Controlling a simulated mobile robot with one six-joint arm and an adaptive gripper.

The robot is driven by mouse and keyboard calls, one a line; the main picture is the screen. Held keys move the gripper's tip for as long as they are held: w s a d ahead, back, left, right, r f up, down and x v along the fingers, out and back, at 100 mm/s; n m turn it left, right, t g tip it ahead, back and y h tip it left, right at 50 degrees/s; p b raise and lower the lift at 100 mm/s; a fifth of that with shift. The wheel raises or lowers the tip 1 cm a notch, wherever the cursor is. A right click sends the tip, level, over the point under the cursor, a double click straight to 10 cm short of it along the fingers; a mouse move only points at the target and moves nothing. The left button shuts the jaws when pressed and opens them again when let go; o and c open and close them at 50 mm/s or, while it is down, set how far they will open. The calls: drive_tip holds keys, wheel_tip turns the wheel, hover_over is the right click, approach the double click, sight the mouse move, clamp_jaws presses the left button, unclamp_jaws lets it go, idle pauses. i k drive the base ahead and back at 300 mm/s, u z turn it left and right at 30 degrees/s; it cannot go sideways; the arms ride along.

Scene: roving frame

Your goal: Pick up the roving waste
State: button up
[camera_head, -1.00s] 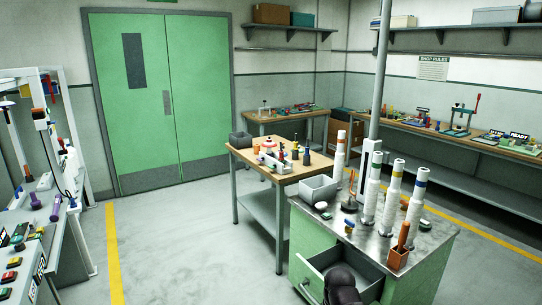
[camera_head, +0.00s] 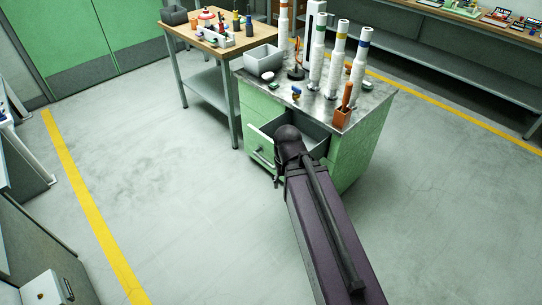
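I cannot make out any roving waste for certain. The green cabinet (camera_head: 357,158) stands at the centre with its top drawer (camera_head: 262,143) pulled open. My dark arm reaches up from the bottom edge, and its rounded joint covers part of the drawer, so much of the drawer's inside is hidden. My gripper does not show clearly; it is hidden behind or below my arm. White bobbins with coloured bands (camera_head: 338,58) stand upright on the cabinet's metal top. A grey open bin (camera_head: 264,61) stands at the top's left corner; its contents are hard to tell.
A wooden table (camera_head: 204,32) with small parts adjoins at the back left. A white box (camera_head: 46,290) sits at lower left. The floor left of the cabinet is clear.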

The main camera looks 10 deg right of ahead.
sight(266, 76)
drive_tip(key=z, duration=0.2)
drive_tip(key=i, duration=1.85)
drive_tip(key=u, duration=0.05)
